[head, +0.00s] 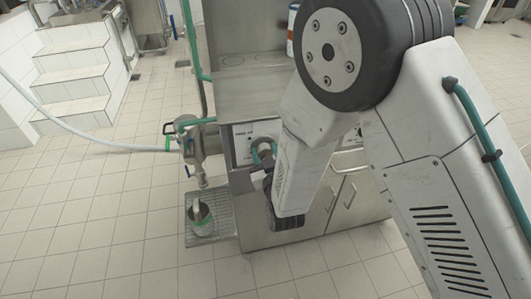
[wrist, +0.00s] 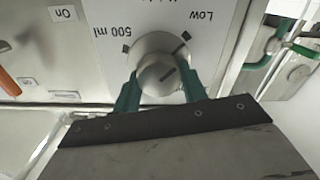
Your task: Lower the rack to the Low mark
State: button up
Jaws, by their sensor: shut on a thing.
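In the wrist view a round metal knob (wrist: 156,72) sits on a pale panel, seen upside down. A Low mark (wrist: 186,36) is at its upper right and a 500 ml mark (wrist: 126,48) at its upper left. A dark line on the knob slants toward the Low side. My gripper (wrist: 160,92) is shut on the knob, one green finger on each side. It also shows in the head view (head: 264,154), partly hidden by my arm.
A spout (head: 199,178) with a white hose hangs above the cup. In the wrist view an orange lever (wrist: 9,82) and an On label (wrist: 64,13) are left of the knob. The tiled floor left of the machine is clear, with white steps at the back left.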

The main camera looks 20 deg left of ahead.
dwell(0.4)
jog(key=o, duration=1)
jog(key=shift+v, duration=3.95)
